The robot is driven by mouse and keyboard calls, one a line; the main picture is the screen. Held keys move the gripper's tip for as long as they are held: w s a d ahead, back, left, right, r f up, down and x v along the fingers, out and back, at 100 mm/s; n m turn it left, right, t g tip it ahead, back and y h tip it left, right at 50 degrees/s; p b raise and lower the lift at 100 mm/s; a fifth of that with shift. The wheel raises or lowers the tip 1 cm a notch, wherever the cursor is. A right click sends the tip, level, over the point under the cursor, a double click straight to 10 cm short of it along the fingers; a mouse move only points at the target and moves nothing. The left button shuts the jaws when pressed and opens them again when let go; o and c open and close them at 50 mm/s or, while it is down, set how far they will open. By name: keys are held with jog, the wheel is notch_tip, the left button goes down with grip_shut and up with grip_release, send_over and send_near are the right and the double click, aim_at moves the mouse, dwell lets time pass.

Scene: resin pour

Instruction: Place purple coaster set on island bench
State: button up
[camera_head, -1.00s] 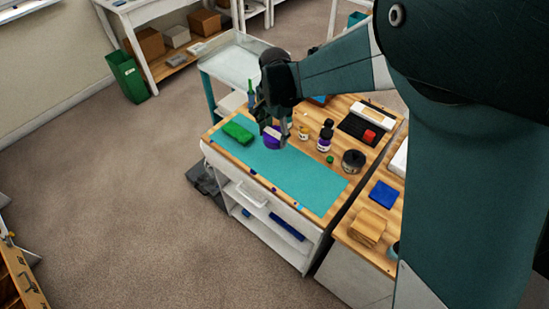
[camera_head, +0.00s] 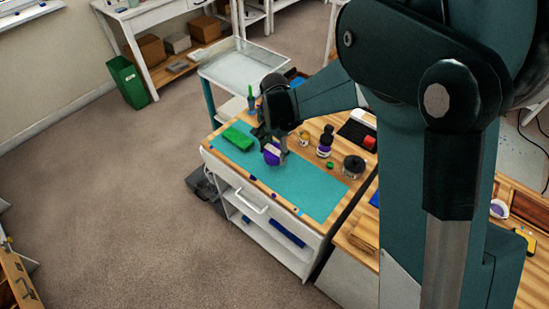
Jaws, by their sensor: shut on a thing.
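The purple coaster set (camera_head: 272,157), with a pale band around it, is held in my gripper (camera_head: 274,147) above the teal mat. My gripper is shut on it and points down. The island bench (camera_head: 232,163) has a wooden top with the teal mat (camera_head: 305,186) laid along its front. I cannot tell how large the gap is between the coaster set and the mat. My arm reaches in from the right and hides part of the bench's back.
A green block (camera_head: 238,138) lies on the mat's left end. Purple-labelled bottles (camera_head: 325,143), a small jar (camera_head: 303,138), a dark tin (camera_head: 353,166) and a green cap (camera_head: 330,164) stand behind the mat. The mat's right half is clear. A white cart (camera_head: 235,65) stands behind.

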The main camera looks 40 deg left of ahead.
aim_at(275, 157)
jog(key=shift+f, duration=0.15)
jog(key=shift+f, duration=1.75)
jog(key=shift+f, duration=0.1)
jog(key=o, duration=1)
notch_tip(275, 157, up, 12)
jog(key=shift+r, duration=0.15)
